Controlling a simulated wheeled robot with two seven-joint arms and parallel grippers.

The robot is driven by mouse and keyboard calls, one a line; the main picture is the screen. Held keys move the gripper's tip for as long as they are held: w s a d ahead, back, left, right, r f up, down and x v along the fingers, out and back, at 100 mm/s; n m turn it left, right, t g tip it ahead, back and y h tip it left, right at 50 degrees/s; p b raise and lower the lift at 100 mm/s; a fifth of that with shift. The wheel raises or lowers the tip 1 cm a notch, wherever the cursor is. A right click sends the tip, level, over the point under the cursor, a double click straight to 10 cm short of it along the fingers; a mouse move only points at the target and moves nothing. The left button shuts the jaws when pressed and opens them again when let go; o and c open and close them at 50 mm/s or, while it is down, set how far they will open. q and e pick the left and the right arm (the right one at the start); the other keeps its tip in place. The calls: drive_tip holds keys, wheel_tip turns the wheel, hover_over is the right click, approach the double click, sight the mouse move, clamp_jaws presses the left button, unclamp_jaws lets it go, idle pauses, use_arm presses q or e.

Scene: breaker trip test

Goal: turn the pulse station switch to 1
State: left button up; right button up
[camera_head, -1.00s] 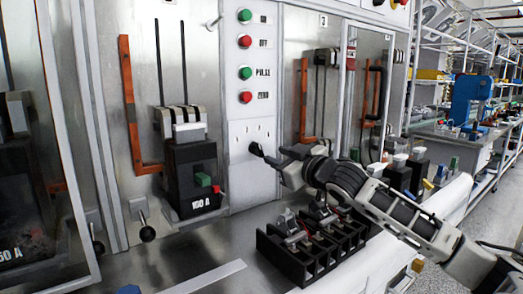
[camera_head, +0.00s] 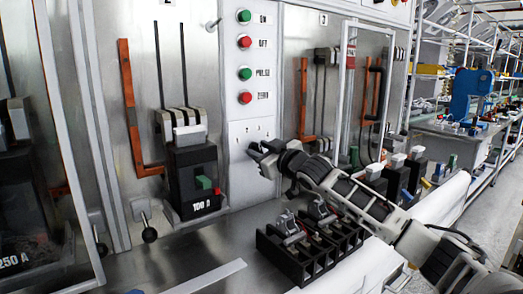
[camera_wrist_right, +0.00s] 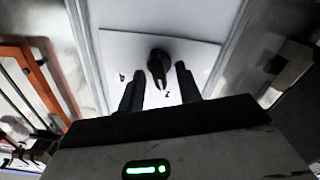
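The pulse station switch is a black knob (camera_wrist_right: 157,64) on a white plate (camera_wrist_right: 115,50) in the right wrist view. Its narrow end points toward the bottom of that view, slightly right, near a small dark mark. Another small mark is to its left. My right gripper (camera_wrist_right: 159,70) is open, with one dark finger on each side of the knob and a gap visible on both sides. In the head view my right gripper (camera_head: 259,152) is at the white plate (camera_head: 238,165) and mostly hides the knob. My left gripper is not in view.
Green and red buttons (camera_head: 245,73) run up the panel above the plate. A black 100 A breaker (camera_head: 190,165) stands to the left. A black block with metal clamps (camera_head: 290,258) sits on the shelf below my right arm. Bare metal shelf lies left of it.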

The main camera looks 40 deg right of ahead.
clamp_jaws()
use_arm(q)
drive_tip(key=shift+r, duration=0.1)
use_arm(e)
drive_tip(key=shift+n+p, duration=0.7)
drive_tip(key=shift+n, duration=0.1)
drive_tip(key=shift+n+p, duration=0.65)
drive_tip(key=shift+n, duration=0.55)
drive_tip(key=shift+a+f+n+p, duration=0.1)
drive_tip(key=shift+n+p, duration=0.35)
drive_tip(key=shift+n, duration=1.45)
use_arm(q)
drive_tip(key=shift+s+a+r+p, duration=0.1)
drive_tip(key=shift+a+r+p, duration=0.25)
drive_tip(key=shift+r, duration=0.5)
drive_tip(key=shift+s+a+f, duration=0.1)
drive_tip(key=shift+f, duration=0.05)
use_arm(e)
drive_tip(key=shift+f, duration=0.1)
